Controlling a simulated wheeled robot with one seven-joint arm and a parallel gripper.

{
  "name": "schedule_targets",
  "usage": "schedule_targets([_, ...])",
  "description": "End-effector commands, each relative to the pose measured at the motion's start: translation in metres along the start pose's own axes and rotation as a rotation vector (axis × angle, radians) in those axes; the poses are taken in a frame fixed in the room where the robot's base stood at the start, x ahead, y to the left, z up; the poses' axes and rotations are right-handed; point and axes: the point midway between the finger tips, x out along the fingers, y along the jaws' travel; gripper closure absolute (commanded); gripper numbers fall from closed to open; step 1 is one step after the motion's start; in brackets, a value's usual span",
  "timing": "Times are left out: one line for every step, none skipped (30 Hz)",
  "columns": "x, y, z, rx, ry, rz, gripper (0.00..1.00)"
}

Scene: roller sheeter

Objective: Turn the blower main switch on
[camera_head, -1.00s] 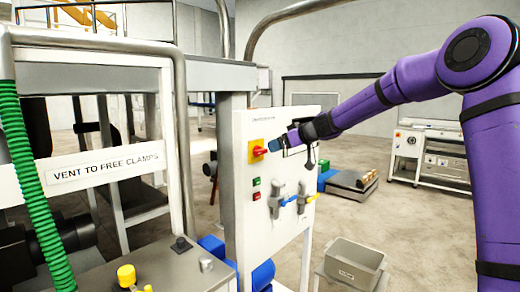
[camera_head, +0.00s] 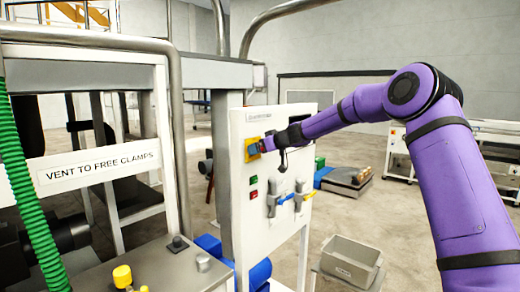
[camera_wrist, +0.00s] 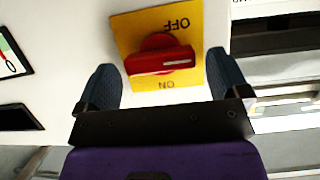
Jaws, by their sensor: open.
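The blower main switch is a red rotary knob (camera_wrist: 161,60) on a yellow plate (camera_wrist: 125,30) marked OFF and ON, which appear upside down in the wrist view. The knob's handle lies crosswise between the two words. My gripper (camera_wrist: 163,82) is open, with one blue finger on each side of the knob and a gap to it on both sides. In the head view my gripper (camera_head: 262,146) is in front of the yellow plate (camera_head: 250,150) on the white panel (camera_head: 290,165) and hides the knob.
Below the switch are a green button (camera_head: 253,181), a red button (camera_head: 253,195) and two grey valves with blue and yellow handles (camera_head: 284,198). A grey bin (camera_head: 350,262) stands low at right. A metal post (camera_head: 226,150) borders the panel's left.

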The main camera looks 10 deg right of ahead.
Motion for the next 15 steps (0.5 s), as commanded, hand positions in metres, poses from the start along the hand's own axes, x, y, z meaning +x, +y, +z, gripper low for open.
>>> schedule_targets([0.0031,-0.0005,-0.0002,-0.001,0.0,-0.001,0.06])
schedule_targets([0.0041,-0.0005,-0.0003,-0.001,0.0,0.0,0.06])
schedule_targets([0.0051,-0.0004,-0.0004,-0.001,0.0,0.0,0.06])
schedule_targets([0.0055,-0.0003,-0.0005,-0.001,0.0,0.0,0.06])
schedule_targets([0.0058,-0.0003,-0.0005,-0.001,0.0,0.0,0.06])
schedule_targets([0.0059,-0.0002,-0.0004,-0.001,0.0,0.0,0.06])
schedule_targets([0.0059,-0.0001,-0.0004,-0.001,0.0,0.0,0.06])
schedule_targets([0.0059,-0.0001,-0.0004,-0.001,0.0,0.0,0.06])
schedule_targets([0.0058,-0.0001,-0.0003,-0.001,0.0,0.0,0.06])
schedule_targets([0.0058,-0.0002,-0.0003,-0.001,0.0,0.0,0.06])
schedule_targets([0.0057,-0.0002,-0.0003,-0.001,0.0,0.0,0.06])
schedule_targets([0.0057,-0.0002,-0.0003,-0.001,0.0,0.0,0.13])
schedule_targets([0.0057,-0.0002,-0.0003,-0.001,0.0,0.0,0.2])
schedule_targets([0.0057,-0.0002,-0.0003,-0.001,0.0,0.0,0.27])
schedule_targets([0.0056,-0.0002,-0.0003,-0.001,0.0,0.0,0.36])
